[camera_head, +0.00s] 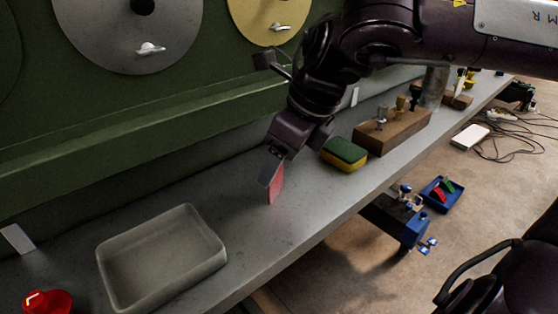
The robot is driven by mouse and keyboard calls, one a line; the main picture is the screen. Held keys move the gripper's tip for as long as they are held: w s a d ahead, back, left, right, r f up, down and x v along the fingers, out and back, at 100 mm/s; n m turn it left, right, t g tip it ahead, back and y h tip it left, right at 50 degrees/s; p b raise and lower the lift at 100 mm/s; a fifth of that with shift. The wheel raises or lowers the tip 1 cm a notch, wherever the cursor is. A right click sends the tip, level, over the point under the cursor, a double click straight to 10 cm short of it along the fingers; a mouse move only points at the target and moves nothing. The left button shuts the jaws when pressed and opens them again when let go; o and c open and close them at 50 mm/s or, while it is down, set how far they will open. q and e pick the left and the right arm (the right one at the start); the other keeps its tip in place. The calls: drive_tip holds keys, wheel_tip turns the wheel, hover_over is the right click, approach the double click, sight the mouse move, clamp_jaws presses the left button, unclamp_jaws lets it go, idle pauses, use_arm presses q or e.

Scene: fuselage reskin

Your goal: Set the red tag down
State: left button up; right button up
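The red tag (276,187) is a thin flat red piece standing on edge over the grey bench top (243,222). My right gripper (272,172), on the arm coming in from the upper right, is shut on the tag from above. The tag's lower edge is at or just above the bench; I cannot tell whether it touches. The gripper hides the upper part of the tag. My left gripper is not in view.
A grey open tray (222,262) stands left of the tag, with a red object (48,302) beyond it. A green and yellow sponge (344,154) and a wooden block (393,133) with pegs stand to the right. A blue tray (455,205) sits lower, off the bench.

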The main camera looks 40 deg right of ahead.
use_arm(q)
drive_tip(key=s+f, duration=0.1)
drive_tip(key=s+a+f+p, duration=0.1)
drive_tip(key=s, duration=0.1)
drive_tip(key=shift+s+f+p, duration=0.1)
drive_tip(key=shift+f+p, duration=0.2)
use_arm(e)
drive_tip(key=v, duration=1.1)
